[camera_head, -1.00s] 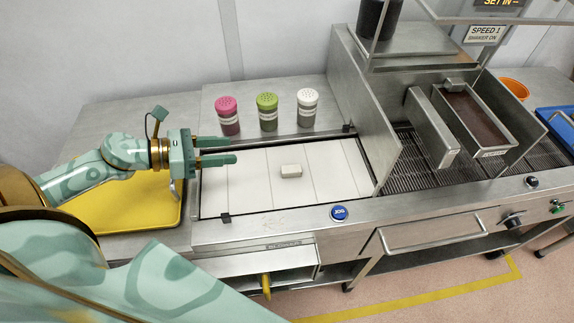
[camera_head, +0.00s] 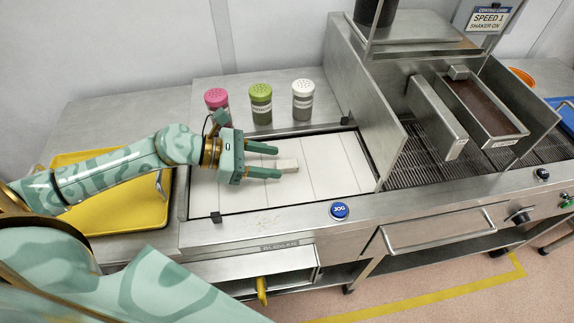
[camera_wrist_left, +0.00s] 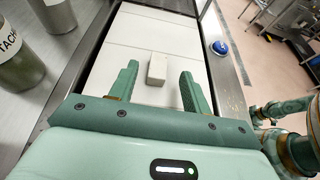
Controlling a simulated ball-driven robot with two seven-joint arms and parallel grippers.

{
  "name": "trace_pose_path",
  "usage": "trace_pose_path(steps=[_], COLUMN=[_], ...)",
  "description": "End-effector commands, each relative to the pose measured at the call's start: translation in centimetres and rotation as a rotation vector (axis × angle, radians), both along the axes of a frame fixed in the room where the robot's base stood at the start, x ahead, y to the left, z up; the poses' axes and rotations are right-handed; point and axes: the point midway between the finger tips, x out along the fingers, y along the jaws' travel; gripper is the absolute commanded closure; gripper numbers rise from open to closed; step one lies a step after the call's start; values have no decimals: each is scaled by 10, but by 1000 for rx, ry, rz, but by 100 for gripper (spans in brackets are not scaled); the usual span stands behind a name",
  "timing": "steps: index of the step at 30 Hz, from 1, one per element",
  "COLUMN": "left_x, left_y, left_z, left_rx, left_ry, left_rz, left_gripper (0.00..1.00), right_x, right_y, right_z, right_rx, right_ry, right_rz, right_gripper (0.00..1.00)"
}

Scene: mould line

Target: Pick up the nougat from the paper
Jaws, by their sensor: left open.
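The nougat (camera_head: 288,165) is a small pale block lying on the white paper (camera_head: 330,178) of the belt. My left gripper (camera_head: 279,161) is open and low over the paper, with its two green fingers reaching toward the nougat. In the head view the nougat is at the fingertips. In the left wrist view the nougat (camera_wrist_left: 157,69) sits ahead of and between the tips of the open fingers (camera_wrist_left: 160,80), with a gap on either side. I cannot tell the exact height of the fingers above the paper. My right gripper is in neither view.
Pink-, green- and white-lidded shakers (camera_head: 261,104) stand behind the belt. A yellow tray (camera_head: 115,205) lies left under my arm. A metal side wall (camera_head: 365,95) and a chocolate-filled trough (camera_head: 485,108) are at the right. A blue JOG button (camera_head: 339,210) is on the front edge.

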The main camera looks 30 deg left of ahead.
Motion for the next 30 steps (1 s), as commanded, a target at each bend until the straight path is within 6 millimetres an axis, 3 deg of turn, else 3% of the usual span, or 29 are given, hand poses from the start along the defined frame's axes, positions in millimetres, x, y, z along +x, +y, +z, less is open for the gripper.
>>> trace_pose_path(steps=[6,14,19,30], left_x=[19,21,21,21], left_y=[-24,-27,-26,-26], left_z=[-14,-16,-16,-13], left_rx=[-4,0,0,0], left_ry=[0,0,0,-1], left_rz=[1,0,0,0], left_gripper=[52,52,96,99], right_x=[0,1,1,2], right_y=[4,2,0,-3], right_z=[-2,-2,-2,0], right_rx=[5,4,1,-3], right_ry=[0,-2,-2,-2], right_rz=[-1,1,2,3], right_gripper=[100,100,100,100])
